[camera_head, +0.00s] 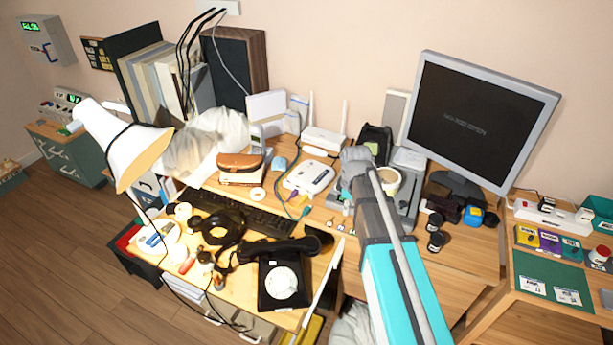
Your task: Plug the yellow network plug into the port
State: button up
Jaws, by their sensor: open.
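A flat white box with a dark patch on top (308,177) lies on the desk, left of my arm. It may carry the port, but no port opening can be made out. Small coloured cable ends lie just in front of it, one of them purple (293,194), with a teal cable (304,211) beside them. The yellow plug is too small to single out for certain. My gripper (346,201) hangs below the bent grey end of my arm, right of the white box and apart from it. It is open, partly hidden by my arm, and nothing shows in it.
A white router with two antennas (323,139) stands behind the box. A brown pouch (241,168), black keyboard (245,216) and black dial phone (284,276) lie left and in front. A mug (390,181) and monitor (478,115) stand right. Free desk is scarce.

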jog(key=w+a+n, duration=0.7)
jog(key=n, duration=1)
send_over(305, 197)
jog(key=shift+a, duration=0.1)
jog(key=shift+f, duration=0.15)
notch_tip(305, 197, down, 9)
jog(key=b, duration=0.9)
